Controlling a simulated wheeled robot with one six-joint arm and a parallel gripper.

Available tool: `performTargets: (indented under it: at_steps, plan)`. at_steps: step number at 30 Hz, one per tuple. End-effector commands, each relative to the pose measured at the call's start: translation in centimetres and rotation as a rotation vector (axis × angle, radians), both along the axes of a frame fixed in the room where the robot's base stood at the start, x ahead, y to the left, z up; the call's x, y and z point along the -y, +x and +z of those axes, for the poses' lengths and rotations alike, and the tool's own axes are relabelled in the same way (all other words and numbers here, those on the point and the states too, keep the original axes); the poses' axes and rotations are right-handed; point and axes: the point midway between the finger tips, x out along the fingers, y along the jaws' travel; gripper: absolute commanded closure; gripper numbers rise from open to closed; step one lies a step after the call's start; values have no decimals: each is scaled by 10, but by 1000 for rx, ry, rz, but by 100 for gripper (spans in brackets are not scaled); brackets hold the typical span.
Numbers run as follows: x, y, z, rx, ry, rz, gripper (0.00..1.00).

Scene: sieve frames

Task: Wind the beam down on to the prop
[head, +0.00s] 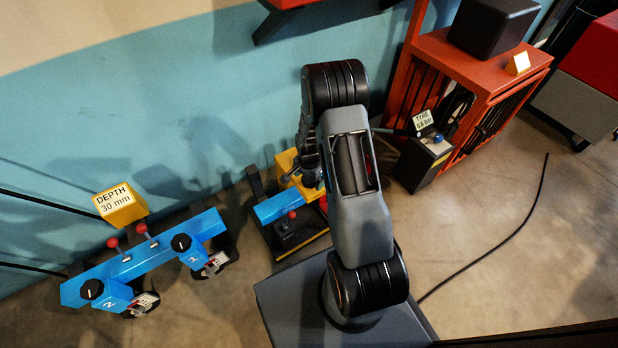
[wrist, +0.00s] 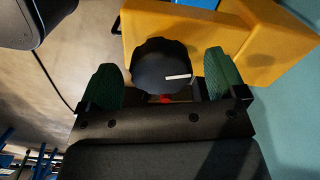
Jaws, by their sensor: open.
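In the wrist view a black lobed knob (wrist: 160,62) with a white mark stands in front of a yellow block (wrist: 235,42). My gripper (wrist: 161,82) is open, with one green fingertip on each side of the knob and a narrow gap at both sides. In the head view the yellow part (head: 286,162) shows beside my arm, next to a blue block (head: 277,207) with a red-topped lever. My fingertips and the knob are hard to make out there. I cannot tell which parts are the beam and the prop.
A blue bar (head: 140,255) with two black knobs and gauges stands at the left, under a yellow "DEPTH 30 mm" sign (head: 119,205). An orange rack (head: 470,65) and a dark box labelled "TYRE" (head: 425,160) stand right. A cable (head: 500,240) crosses open floor.

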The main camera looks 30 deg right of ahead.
Motion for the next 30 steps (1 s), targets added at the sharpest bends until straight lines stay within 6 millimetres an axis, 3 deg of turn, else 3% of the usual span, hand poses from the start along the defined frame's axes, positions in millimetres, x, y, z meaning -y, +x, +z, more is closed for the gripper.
performTargets:
  at_steps: [2, 16, 23, 30]
  plan:
    - [0, 0, 0, 0, 0, 0, 15]
    - [0, 0, 0, 0, 0, 0, 59]
    - [0, 0, 0, -1, 0, 25, 59]
    - [0, -1, 1, -2, 2, 158, 59]
